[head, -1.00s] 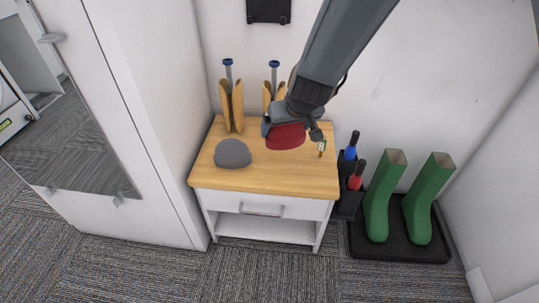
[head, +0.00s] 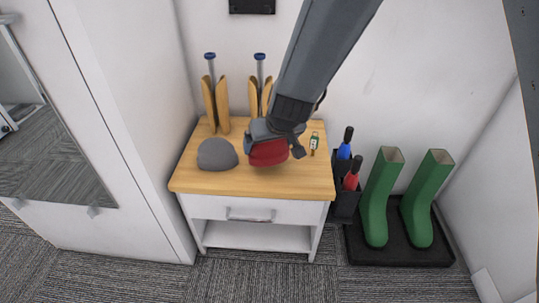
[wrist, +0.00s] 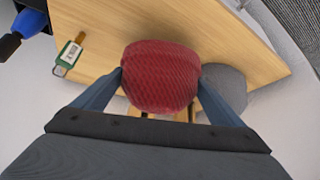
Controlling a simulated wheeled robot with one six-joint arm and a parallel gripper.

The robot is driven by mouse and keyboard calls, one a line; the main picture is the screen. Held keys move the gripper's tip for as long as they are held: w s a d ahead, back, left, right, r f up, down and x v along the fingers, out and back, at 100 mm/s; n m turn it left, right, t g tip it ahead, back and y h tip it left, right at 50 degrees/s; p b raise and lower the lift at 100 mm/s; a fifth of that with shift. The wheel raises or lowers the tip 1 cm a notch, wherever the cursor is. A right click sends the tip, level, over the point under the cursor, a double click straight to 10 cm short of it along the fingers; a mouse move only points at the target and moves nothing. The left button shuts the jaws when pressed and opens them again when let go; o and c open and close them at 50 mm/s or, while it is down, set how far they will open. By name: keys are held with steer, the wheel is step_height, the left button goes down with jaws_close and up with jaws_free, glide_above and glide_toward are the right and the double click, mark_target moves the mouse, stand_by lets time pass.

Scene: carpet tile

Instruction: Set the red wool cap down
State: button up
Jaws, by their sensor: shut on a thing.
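The red wool cap (head: 268,153) is in my gripper (head: 274,143), over the right half of the wooden tabletop (head: 240,188). In the wrist view the ribbed red cap (wrist: 160,75) sits between the two blue fingers of my gripper (wrist: 160,82), which touch it on both sides. I cannot tell whether the cap's underside touches the tabletop. A grey cap (head: 217,154) lies on the tabletop to the left of the red one; part of it shows in the wrist view (wrist: 224,86) behind the right finger.
A small green-labelled item (head: 314,143) lies at the tabletop's right. Wooden boot trees (head: 216,103) stand at the back. A dark holder (head: 344,198) with blue and red handles stands right of the table, beside green boots (head: 379,200) on a black tray (head: 398,257). The front tabletop is clear.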

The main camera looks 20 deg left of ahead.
mark_target(269, 152)
steer(key=shift+f+b, duration=1.2)
steer(key=shift+f, duration=0.4)
steer(key=shift+f, duration=0.1)
steer(key=o, duration=0.8)
steer(key=p+v, duration=0.6)
steer(key=v, duration=0.6)
